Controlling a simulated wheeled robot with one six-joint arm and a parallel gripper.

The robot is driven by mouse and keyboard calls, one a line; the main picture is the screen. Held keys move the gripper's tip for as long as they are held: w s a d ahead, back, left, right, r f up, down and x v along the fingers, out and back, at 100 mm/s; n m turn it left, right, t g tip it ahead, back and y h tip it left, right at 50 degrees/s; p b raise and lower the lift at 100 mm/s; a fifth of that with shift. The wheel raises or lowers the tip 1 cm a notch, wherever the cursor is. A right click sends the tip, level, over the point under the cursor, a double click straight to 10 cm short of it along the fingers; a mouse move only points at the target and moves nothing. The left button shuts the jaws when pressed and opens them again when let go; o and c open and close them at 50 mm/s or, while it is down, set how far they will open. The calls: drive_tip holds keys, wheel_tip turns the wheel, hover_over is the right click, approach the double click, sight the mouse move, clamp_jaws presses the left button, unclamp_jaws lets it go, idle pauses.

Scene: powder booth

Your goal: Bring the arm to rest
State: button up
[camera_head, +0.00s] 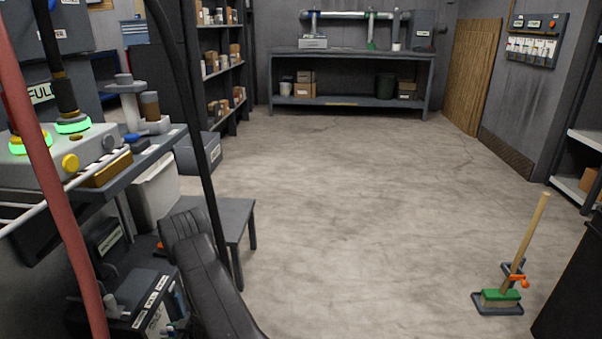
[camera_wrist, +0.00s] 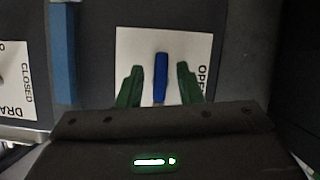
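My gripper (camera_wrist: 159,87) shows in the wrist view with its two green fingers apart. A blue upright handle (camera_wrist: 160,78) stands between the fingers in front of a white label plate (camera_wrist: 137,45). Narrow gaps show on both sides of the handle, so the fingers do not appear to close on it. The label's lettering is partly hidden behind the right finger. I cannot make out my gripper in the head view.
A red hose (camera_head: 58,190) and black cables cross the left foreground. A green-headed broom (camera_head: 500,298) stands at right. The middle floor (camera_head: 350,200) is clear. A blue bar (camera_wrist: 62,50) is left of my gripper.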

drive_tip(key=n+t, duration=0.1)
drive_tip(key=n, duration=0.1)
drive_tip(key=shift+n+t, duration=0.9)
drive_tip(key=shift+n, duration=0.2)
